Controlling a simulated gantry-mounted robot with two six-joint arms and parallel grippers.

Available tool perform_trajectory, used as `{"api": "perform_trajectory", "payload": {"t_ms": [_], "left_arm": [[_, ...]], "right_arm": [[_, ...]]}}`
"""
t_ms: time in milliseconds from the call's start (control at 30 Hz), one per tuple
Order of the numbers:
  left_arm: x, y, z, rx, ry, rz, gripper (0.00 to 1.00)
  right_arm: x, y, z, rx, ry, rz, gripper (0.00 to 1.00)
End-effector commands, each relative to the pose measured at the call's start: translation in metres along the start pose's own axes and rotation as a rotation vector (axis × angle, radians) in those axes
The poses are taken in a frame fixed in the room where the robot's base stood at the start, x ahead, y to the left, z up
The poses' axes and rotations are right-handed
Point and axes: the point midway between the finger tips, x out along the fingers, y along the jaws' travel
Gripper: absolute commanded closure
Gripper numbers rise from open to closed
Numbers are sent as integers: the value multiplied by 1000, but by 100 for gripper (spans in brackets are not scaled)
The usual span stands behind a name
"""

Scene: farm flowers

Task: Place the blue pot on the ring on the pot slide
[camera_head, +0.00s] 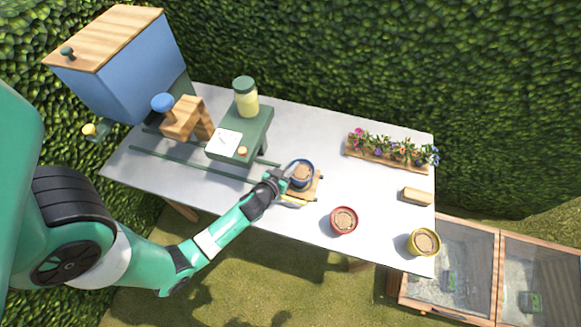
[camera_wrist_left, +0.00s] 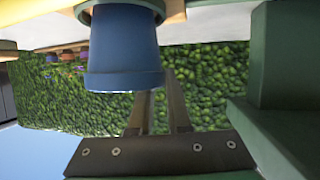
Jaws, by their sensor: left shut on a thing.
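The blue pot (camera_head: 302,180), filled with brown soil, is upright at the wooden pot slide (camera_head: 317,187) in the middle of the table. My left gripper (camera_head: 284,180) is shut on the pot's near-left rim. In the left wrist view, which is upside down, the blue pot (camera_wrist_left: 122,45) has its rim beside my left fingers (camera_wrist_left: 158,100). Its narrow base is close to the wooden slide. My right gripper is not in view.
A red pot (camera_head: 343,221) and a yellow pot (camera_head: 424,242) stand to the right. A flower tray (camera_head: 390,151) and a wooden block (camera_head: 417,196) lie behind them. A green stand (camera_head: 257,135) with a jar (camera_head: 246,100) and green rails (camera_head: 190,167) are left of the blue pot.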

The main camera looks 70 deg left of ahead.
Motion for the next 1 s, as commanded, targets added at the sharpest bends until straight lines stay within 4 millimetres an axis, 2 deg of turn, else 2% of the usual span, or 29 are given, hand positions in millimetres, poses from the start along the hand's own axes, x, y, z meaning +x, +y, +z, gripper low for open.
{"api": "perform_trajectory", "payload": {"t_ms": [100, 133, 267, 300, 567, 667, 767, 1000], "left_arm": [[-1, 0, 0, 2, -4, -1, 100], [-1, 0, 1, 2, -6, -2, 79], [-1, 0, 1, 2, -6, -2, 56], [-1, 0, 1, 2, -6, -2, 53], [-2, 0, 1, 2, -5, -2, 53], [-8, 0, 2, 3, -7, -1, 53], [-24, 0, 1, 3, -6, 0, 53], [-82, 1, 3, 5, -6, 3, 53]], "right_arm": [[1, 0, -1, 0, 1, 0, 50], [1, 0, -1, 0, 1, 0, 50], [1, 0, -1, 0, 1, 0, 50], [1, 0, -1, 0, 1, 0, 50], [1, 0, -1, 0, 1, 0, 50], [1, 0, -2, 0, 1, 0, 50], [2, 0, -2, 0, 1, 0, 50], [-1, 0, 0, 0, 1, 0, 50]]}}
